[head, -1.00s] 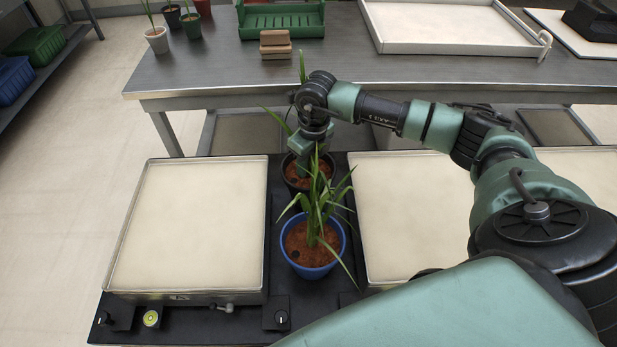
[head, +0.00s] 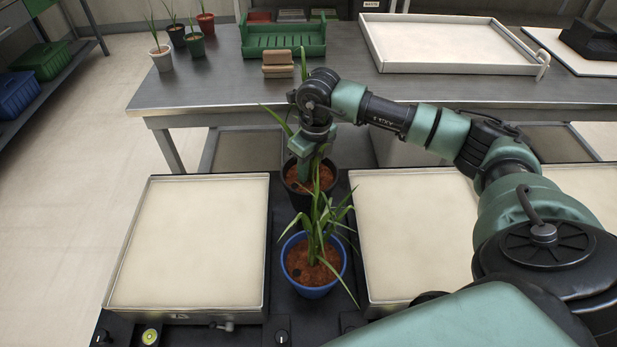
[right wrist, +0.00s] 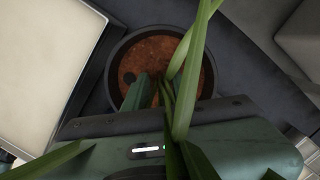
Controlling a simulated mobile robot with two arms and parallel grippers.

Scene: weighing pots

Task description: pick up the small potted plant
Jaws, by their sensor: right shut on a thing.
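A green-leaved plant in a black pot (head: 296,198) stands on the dark strip between two pale trays. My right gripper (head: 304,172) reaches down into this pot from above. In the right wrist view its fingers (right wrist: 151,92) are shut on the plant's stem (right wrist: 166,98), just above the brown soil (right wrist: 160,52). The pot looks upright; I cannot tell whether it is lifted. A second plant in a blue pot (head: 313,290) stands right in front of it. Smaller potted plants stand on the back table, in white (head: 162,60), black, green and red pots. My left gripper is not in view.
Pale trays lie left (head: 190,245) and right (head: 415,230) of the pots. The steel table (head: 220,90) behind bears a green crate (head: 285,40), tan blocks (head: 277,66) and a large white tray (head: 450,48). Knobs line the front edge.

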